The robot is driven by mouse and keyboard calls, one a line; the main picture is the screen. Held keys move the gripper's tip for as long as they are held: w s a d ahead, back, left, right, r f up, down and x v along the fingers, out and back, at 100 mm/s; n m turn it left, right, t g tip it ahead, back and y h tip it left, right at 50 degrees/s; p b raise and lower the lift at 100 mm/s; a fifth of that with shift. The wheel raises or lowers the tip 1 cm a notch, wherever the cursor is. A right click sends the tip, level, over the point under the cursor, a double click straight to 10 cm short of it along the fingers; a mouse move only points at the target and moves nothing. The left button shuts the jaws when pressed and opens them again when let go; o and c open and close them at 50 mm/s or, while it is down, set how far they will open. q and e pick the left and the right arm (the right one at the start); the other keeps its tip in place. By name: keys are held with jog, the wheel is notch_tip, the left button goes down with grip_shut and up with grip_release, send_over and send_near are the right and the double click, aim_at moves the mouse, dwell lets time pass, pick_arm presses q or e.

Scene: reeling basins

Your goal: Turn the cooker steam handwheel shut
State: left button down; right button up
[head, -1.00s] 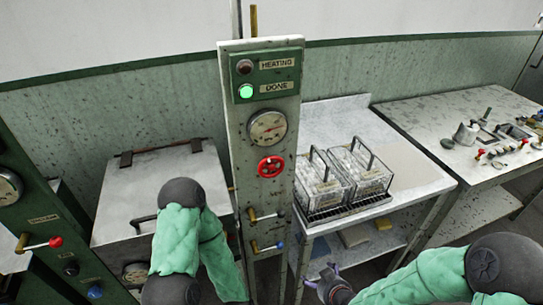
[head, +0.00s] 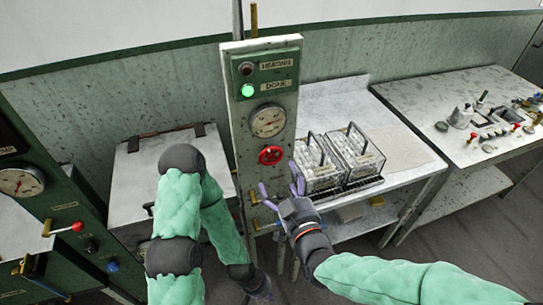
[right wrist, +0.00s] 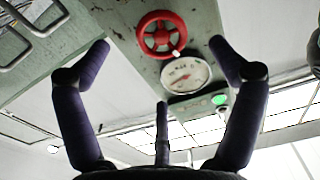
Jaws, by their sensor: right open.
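The red steam handwheel (head: 271,155) is on the front of the pale green control post (head: 240,120), below the round gauge (head: 267,121). My right gripper (head: 280,180) is open and empty, just below and in front of the handwheel, apart from it. In the right wrist view the handwheel (right wrist: 162,35) shows whole, beyond the gap between the spread purple fingers (right wrist: 159,47). My left gripper (head: 262,292) is low at the bottom of the head view, dark and partly hidden, so its jaws cannot be made out.
Two wire baskets (head: 340,155) stand on the side table (head: 405,150) right of the post. A green DONE lamp (head: 248,90) is lit. Levers sit on the post below the handwheel. A lidded metal cooker (head: 150,165) stands behind my left arm.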

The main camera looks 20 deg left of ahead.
aim_at(272, 159)
jog(key=b+x, duration=0.1)
jog(key=x, duration=0.8)
jog(key=shift+c, duration=0.3)
